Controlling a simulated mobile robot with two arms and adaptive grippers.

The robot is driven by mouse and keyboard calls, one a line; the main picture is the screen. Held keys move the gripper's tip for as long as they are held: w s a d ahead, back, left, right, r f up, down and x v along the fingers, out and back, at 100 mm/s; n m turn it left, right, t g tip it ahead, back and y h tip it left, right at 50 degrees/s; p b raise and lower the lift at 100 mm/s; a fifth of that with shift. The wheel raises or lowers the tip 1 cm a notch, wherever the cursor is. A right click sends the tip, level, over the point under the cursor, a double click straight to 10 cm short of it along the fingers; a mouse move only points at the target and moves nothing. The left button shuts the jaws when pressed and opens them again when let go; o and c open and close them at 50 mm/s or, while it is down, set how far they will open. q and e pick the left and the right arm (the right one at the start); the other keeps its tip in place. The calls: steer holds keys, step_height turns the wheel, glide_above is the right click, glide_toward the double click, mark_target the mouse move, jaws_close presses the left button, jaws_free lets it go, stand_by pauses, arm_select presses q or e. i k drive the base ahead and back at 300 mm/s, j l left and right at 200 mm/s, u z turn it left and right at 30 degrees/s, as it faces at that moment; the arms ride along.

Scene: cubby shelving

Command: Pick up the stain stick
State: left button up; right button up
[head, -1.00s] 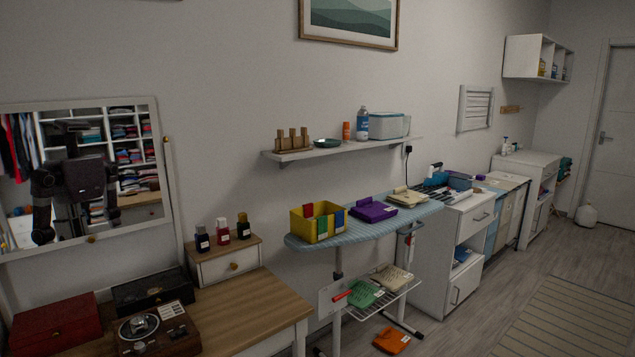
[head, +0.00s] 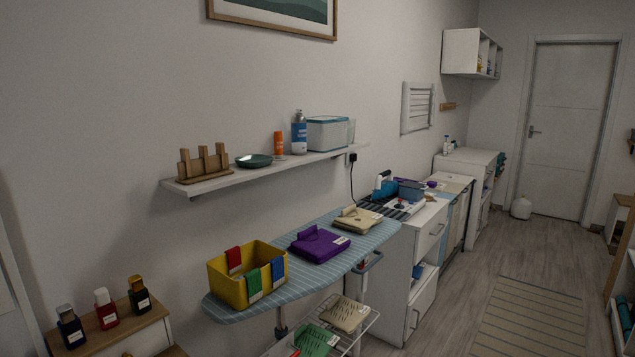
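A small upright orange tube (head: 279,143) stands on the white wall shelf (head: 230,178). It looks like the stain stick, but its label is too small to read. To its left is a dark green dish (head: 254,161). To its right is a blue and white bottle (head: 299,133), then a white-and-blue box (head: 327,134). Neither of my grippers is in view.
Below the shelf is an ironing board (head: 340,262) with a yellow bin (head: 228,285), a folded purple garment (head: 319,247) and a folded beige garment (head: 358,219). A wooden rack (head: 205,163) stands on the shelf's left end. Open floor (head: 455,295) lies to the right.

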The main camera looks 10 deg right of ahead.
mark_target(278, 135)
steer(key=i+l, duration=0.15)
steer(key=i, duration=0.15)
steer(key=i+l+u, duration=0.7)
steer(key=i+l, duration=0.05)
